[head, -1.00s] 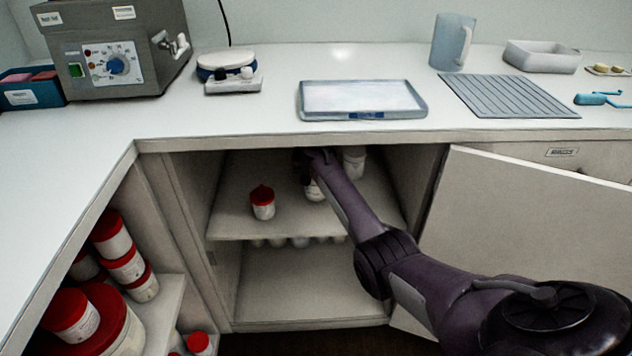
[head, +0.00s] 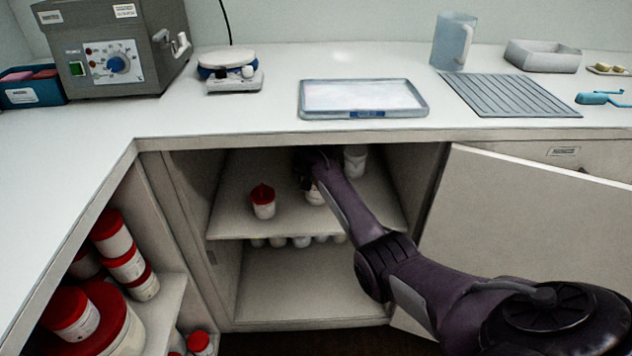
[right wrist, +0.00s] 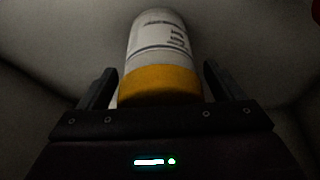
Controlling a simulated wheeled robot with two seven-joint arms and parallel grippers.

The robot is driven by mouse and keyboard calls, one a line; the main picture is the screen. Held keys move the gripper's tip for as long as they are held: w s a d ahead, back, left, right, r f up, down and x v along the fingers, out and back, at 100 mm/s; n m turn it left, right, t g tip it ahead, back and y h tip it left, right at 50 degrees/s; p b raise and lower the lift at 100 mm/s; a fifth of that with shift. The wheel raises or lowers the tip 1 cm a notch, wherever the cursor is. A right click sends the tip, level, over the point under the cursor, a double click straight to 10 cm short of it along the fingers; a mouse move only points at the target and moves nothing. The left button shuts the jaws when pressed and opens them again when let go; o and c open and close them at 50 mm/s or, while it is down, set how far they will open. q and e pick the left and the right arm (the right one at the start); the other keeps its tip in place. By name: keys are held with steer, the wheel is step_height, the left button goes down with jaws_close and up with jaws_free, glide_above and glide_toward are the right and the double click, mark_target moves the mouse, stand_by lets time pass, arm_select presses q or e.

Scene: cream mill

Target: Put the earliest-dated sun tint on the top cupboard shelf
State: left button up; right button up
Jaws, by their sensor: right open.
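The open cupboard's top shelf (head: 235,222) holds a red-lidded white tub (head: 263,206) at its front left. A white container (head: 314,197) stands behind my right forearm, partly hidden, and another pale container (head: 356,162) stands further back. My right gripper (head: 308,172) is inside the cupboard, dark and mostly hidden by shadow and my arm. In the right wrist view, the right gripper (right wrist: 160,85) is open, with a finger on each side of a white bottle (right wrist: 158,40) with an orange-yellow band. The label's date is not readable. My left gripper is out of view.
Several pale containers (head: 300,241) show below the shelf's front edge. The cupboard door (head: 540,215) stands open at right. Red-lidded tubs (head: 112,235) fill the left cupboard. A tray (head: 363,98) lies on the counter above. The lower compartment's front floor is clear.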

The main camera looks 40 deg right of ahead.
steer(key=shift+r, duration=0.35)
steer(key=shift+s+a+r+p, duration=0.15)
steer(key=shift+r+p, duration=0.25)
steer(key=shift+r, duration=0.15)
steer(key=s+a+p, duration=0.1)
steer(key=s+a, duration=0.3)
steer(key=s+a+p, duration=0.1)
steer(key=s+a, duration=0.3)
steer(key=shift+s+f, duration=0.2)
steer(key=shift+s, duration=0.15)
steer(key=s+a+f+n+g+y, duration=0.1)
steer(key=s+a+f+n, duration=0.75)
steer(key=s+f, duration=0.7)
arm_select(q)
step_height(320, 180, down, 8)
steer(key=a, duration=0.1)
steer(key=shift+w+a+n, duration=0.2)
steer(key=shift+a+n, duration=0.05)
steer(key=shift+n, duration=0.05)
arm_select(e)
steer(key=s+a+f+n+y, duration=0.2)
steer(key=s+a, duration=0.8)
steer(key=s, duration=0.5)
steer(key=shift+a+f+n+g+y, duration=0.35)
steer(key=shift+f+n, duration=0.2)
steer(key=shift+f, duration=0.4)
